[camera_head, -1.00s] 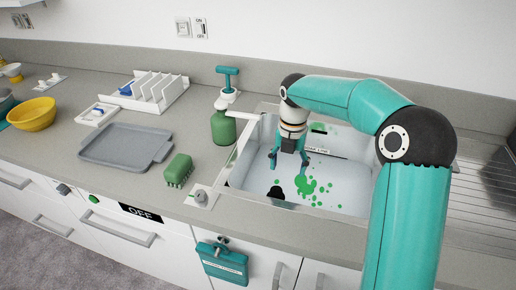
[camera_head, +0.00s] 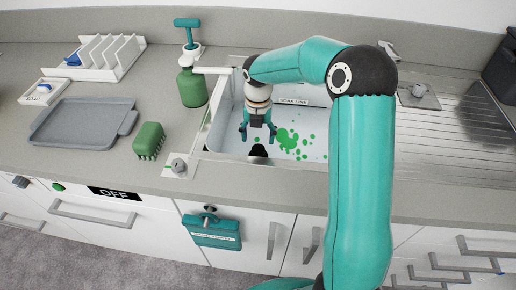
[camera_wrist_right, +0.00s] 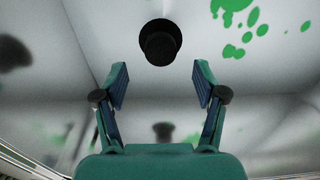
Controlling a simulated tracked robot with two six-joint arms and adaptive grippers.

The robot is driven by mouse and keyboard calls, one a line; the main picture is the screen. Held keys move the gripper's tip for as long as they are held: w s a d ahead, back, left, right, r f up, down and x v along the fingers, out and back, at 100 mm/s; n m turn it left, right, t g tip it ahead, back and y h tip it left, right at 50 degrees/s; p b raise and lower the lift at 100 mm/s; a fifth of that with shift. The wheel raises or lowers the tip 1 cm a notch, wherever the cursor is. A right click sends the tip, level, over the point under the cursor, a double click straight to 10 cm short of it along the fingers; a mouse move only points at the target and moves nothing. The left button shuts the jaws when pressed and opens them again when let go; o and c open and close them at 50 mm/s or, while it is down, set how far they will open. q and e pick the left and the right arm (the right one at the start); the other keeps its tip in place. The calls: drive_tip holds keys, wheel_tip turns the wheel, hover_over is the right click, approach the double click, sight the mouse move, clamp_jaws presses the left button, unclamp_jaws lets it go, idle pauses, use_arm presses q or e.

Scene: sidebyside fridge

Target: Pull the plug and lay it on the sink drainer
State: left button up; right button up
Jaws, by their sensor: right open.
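The black plug (camera_head: 259,151) stands in the sink (camera_head: 216,139) near its front wall. In the right wrist view the plug (camera_wrist_right: 160,42) is a round black knob just ahead of and between my fingertips, not touching them. My right gripper (camera_head: 259,131) is open and empty inside the sink, behind the plug in the head view; it also shows in the right wrist view (camera_wrist_right: 160,86). The ridged metal sink drainer (camera_head: 470,125) lies to the right of the sink. My left gripper is not in view.
Green splotches (camera_head: 290,140) mark the sink floor. A green soap bottle (camera_head: 191,85) stands left of the sink, with a green brush (camera_head: 148,140) and a grey tray (camera_head: 82,125) further left. A grey fitting (camera_head: 418,92) sits at the drainer's back left. The drainer's middle is bare.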

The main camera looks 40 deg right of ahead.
sight(258, 148)
wheel_tip(258, 148, down, 6)
drive_tip(key=shift+f, duration=0.1)
idle(0.4)
clamp_jaws()
idle(0.4)
